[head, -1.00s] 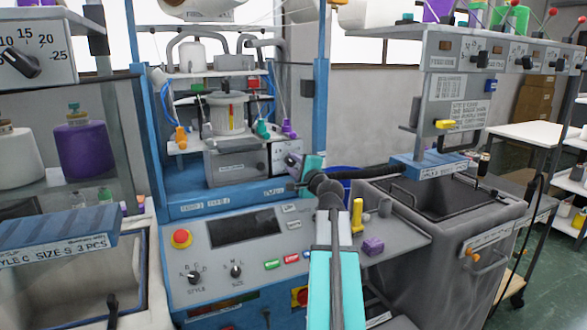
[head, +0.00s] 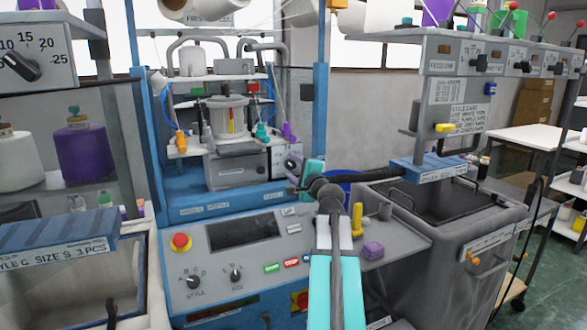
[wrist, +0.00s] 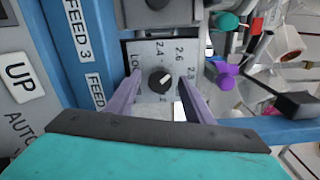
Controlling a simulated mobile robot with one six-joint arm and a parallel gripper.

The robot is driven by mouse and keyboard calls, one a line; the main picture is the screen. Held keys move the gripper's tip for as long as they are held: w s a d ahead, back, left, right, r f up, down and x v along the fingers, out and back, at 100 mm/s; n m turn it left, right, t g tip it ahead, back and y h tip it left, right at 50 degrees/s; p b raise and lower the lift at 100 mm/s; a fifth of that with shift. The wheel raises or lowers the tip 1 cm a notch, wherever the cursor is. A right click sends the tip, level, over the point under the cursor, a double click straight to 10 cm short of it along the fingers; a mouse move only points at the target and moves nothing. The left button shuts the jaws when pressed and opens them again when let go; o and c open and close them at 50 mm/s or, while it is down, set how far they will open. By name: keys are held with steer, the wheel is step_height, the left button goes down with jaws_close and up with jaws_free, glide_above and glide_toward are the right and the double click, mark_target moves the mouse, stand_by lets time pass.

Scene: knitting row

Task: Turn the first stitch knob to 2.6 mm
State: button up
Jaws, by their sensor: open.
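The stitch knob (wrist: 160,81) is a small black round knob on a light dial plate (wrist: 147,49) in the wrist view. A pale pointer line on the knob seems to point up and right, between 2.6 and 2.8. My gripper (wrist: 158,88) is open, its two purple-grey fingers on either side of the knob, with gaps showing. I cannot tell how deep the fingertips reach. In the head view, the knob (head: 290,165) shows on the machine's grey panel, close beside my gripper and partly crowded by it.
A purple lever (wrist: 226,76) and a teal one (wrist: 224,21) stand right of the dial. Blue frame parts labelled FEED (wrist: 75,60) lie left. In the head view, a red stop button (head: 181,242) and a yellow upright piece (head: 357,218) are on the front console.

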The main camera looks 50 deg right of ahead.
steer(key=b+v, duration=0.3)
steer(key=v, duration=0.8)
steer(key=shift+s+f, duration=0.2)
steer(key=shift+s+b, duration=0.1)
steer(key=shift+b, duration=0.4)
steer(key=b+v, duration=0.1)
steer(key=b, duration=0.2)
steer(key=shift+s+a+b, duration=0.25)
steer(key=shift+s+b, duration=0.05)
steer(key=shift+s, duration=0.05)
steer(key=shift+s+r, duration=0.1)
steer(key=shift+r, duration=0.05)
